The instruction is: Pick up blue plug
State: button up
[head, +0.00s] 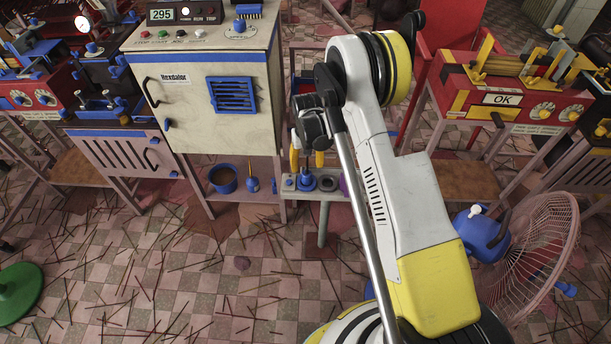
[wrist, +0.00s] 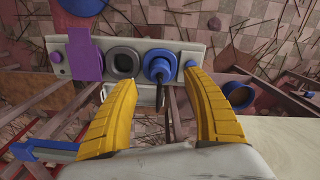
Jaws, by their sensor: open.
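The blue plug (wrist: 159,66) stands on a pale panel (wrist: 143,46) in the wrist view, with a dark cord or rod running from it toward the camera. It also shows in the head view (head: 306,182), on the small stand beside the cream machine. My gripper (wrist: 159,80) is open, its two yellow fingers spread to the left and right of the plug. In the head view my gripper (head: 307,158) points down just above the plug. Nothing is visibly held. I cannot tell the exact height gap.
On the panel beside the plug are a dark ring socket (wrist: 124,61), a purple block (wrist: 84,56) and a small blue knob (wrist: 190,64). The cream machine (head: 175,75) stands close on the left. A blue pot (head: 222,179) sits on its lower shelf. Sticks litter the tiled floor.

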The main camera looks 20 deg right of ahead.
aim_at(307, 174)
notch_tip(307, 174, down, 8)
jog(key=b, duration=0.3)
jog(key=shift+w+d+f+b, duration=0.1)
jog(key=shift+w+b, duration=0.05)
jog(key=shift+b, duration=0.25)
jog(key=c, duration=1.3)
